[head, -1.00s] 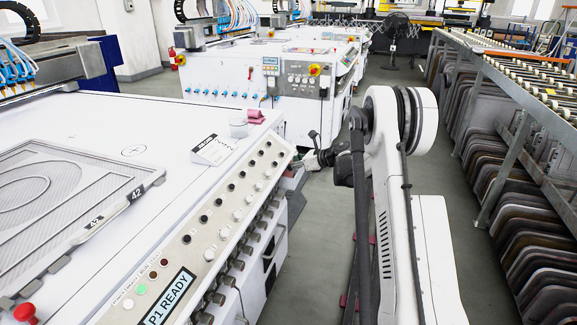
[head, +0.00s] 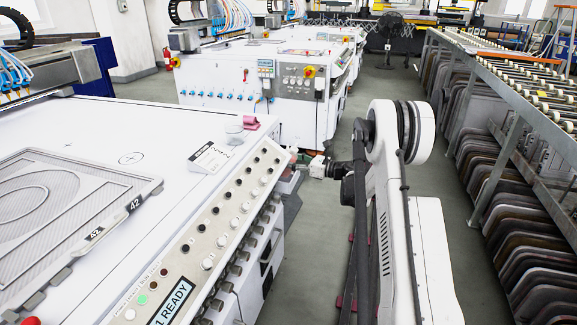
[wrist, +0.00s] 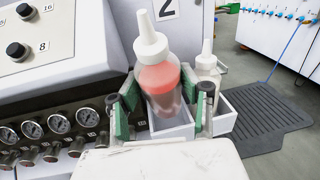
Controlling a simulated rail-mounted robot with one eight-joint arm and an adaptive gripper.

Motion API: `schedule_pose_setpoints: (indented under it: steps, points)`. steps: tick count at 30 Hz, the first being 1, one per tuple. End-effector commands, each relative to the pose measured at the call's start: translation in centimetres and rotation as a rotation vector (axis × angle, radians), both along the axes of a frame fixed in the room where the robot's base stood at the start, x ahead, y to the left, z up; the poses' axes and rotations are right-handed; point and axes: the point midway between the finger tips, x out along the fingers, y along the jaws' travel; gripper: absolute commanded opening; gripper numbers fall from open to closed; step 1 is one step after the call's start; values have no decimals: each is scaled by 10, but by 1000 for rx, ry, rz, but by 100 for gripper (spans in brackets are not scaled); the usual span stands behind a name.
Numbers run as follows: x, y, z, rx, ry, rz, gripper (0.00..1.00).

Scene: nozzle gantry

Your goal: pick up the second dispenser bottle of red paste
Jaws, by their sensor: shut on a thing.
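A clear dispenser bottle (wrist: 165,88) with a white cap and tall nozzle holds red paste in the wrist view. It stands slightly tilted in a small white bin (wrist: 172,133) on the side of the machine. My gripper (wrist: 163,100) has its green-padded fingers on either side of the bottle, shut on it. The bottle's lower part is partly hidden by the bin. In the head view the end of my arm (head: 319,168) is beside the machine's front corner, and the bottle cannot be made out there.
Another white-capped bottle (wrist: 207,70) with pale contents stands close on the right in a neighbouring bin (wrist: 225,114). The machine's knob panel (wrist: 62,38) and gauges (wrist: 65,123) lie close on the left. A dark floor mat (wrist: 262,118) lies to the right.

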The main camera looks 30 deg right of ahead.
Motion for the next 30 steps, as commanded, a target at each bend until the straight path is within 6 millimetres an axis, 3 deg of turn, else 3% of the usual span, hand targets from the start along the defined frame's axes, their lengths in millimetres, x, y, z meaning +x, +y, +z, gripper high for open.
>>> schedule_pose_setpoints:
  steps: [2,11,22,30]
  points:
    - [-5,-3,17,0,0,-1,23]
    - [-58,-43,15,0,0,-4,23]
    - [-138,-100,14,0,0,-4,23]
    - [-160,-114,28,-131,182,0,23]
